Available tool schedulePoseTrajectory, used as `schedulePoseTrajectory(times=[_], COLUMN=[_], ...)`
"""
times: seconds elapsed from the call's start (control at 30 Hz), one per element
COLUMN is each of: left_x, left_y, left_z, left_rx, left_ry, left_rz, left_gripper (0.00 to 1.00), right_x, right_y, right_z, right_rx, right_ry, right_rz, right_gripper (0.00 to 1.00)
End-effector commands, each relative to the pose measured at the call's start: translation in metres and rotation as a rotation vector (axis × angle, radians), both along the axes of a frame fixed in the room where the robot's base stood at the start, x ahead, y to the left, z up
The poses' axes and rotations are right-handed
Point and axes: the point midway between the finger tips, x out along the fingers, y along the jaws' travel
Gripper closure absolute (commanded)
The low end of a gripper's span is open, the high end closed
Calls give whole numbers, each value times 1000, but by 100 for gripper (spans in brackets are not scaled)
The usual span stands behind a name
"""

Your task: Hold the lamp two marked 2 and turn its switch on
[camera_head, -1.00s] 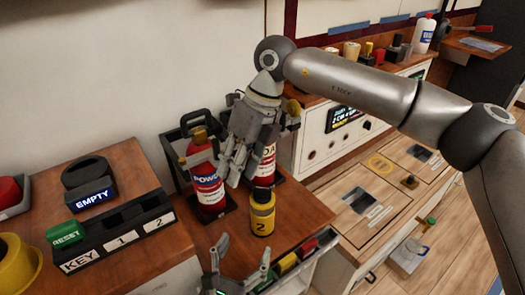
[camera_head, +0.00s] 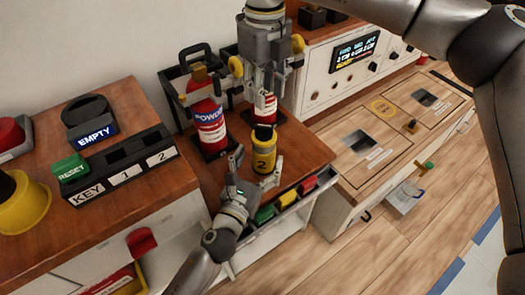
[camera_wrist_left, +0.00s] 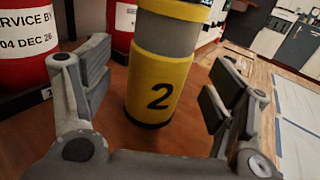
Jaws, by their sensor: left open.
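The lamp marked 2 (camera_head: 263,152) stands upright on the wooden table, yellow with a grey band and a dark top. In the left wrist view the lamp (camera_wrist_left: 158,88) is between and just ahead of my left gripper's fingers. My left gripper (camera_head: 258,172) is open around the lamp's lower front; I cannot tell whether a finger touches it. My right gripper (camera_head: 266,102) hangs fingers down just above the lamp's top, partly hiding the fire extinguisher behind. I cannot make out the lamp's switch.
A red extinguisher (camera_head: 207,112) stands left of the lamp and another (camera_head: 270,106) behind it. A bin with coloured items (camera_head: 290,202) hangs at the table's front edge. A dark holder marked KEY, 1 and 2 (camera_head: 122,165) sits on the left table (camera_head: 150,193).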

Motion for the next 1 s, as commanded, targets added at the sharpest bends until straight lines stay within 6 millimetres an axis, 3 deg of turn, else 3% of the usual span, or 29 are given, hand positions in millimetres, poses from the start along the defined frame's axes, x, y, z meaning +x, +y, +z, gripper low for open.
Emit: schedulePoseTrajectory(times=[0.23, 0.6, 1.0], left_x=[23, 26, 26], left_y=[-9, -10, -10], left_z=[0, 0, 0], left_rx=[0, 0, -1], left_ry=[-1, 0, 0], left_rz=[1, 1, 1], left_gripper=[21, 22, 73], right_x=[0, 0, 0], right_y=[0, 0, 0], right_z=[0, 0, 0], right_rx=[1, 1, 1], right_ry=[1, 1, 1], right_rz=[0, 0, 0], right_gripper=[64, 64, 64])
